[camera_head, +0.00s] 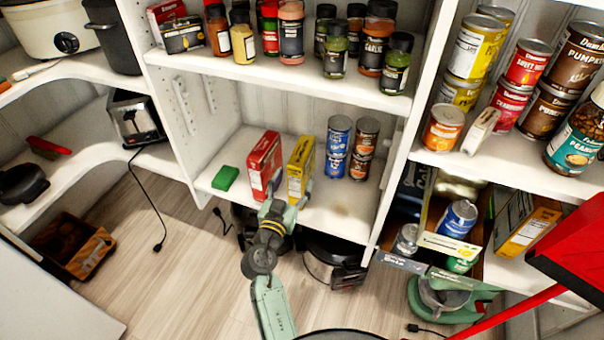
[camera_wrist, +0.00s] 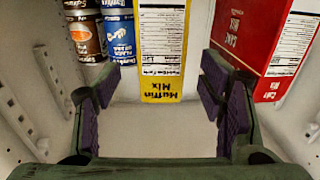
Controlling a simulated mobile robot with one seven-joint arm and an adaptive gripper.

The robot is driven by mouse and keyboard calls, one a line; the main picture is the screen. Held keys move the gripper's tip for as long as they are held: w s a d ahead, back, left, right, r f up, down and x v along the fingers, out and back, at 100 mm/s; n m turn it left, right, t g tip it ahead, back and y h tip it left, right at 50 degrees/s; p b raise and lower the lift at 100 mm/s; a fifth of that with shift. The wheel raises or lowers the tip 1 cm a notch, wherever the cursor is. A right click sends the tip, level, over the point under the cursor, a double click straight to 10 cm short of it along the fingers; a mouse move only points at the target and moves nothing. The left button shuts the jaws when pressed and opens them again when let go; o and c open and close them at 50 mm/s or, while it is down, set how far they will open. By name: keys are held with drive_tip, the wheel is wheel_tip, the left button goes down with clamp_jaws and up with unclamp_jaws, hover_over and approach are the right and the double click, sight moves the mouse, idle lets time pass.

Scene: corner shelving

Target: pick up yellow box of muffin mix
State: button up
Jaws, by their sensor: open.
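The yellow box of muffin mix (camera_head: 301,163) stands upright on the middle shelf, beside a red box. In the wrist view the muffin mix box (camera_wrist: 162,55) appears upside down, centred ahead of and between my fingers, with its label and nutrition panel showing. My gripper (camera_head: 284,207) is at the front of the shelf, close to the box. In the wrist view my gripper (camera_wrist: 165,105) is open, with one finger pad on each side and nothing between the pads.
A red cake mix box (camera_head: 264,164) stands just left of the muffin box; in the wrist view it is at right (camera_wrist: 262,45). Stacked blue cans (camera_head: 337,147) and brown cans (camera_head: 363,148) stand to the right. A green item (camera_head: 225,178) lies at left. A shelf of jars is above.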

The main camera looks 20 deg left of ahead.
sight(295, 178)
drive_tip(key=w, duration=0.3)
drive_tip(key=shift+w+a+r+p, duration=0.1)
drive_tip(key=shift+w+p, duration=0.25)
drive_tip(key=shift+p, duration=0.05)
drive_tip(key=w+p, duration=0.2)
drive_tip(key=w, duration=0.3)
drive_tip(key=shift+a+r, duration=0.1)
drive_tip(key=shift+r, duration=0.05)
drive_tip(key=shift+w, duration=0.3)
drive_tip(key=shift+c, duration=0.3)
clamp_jaws()
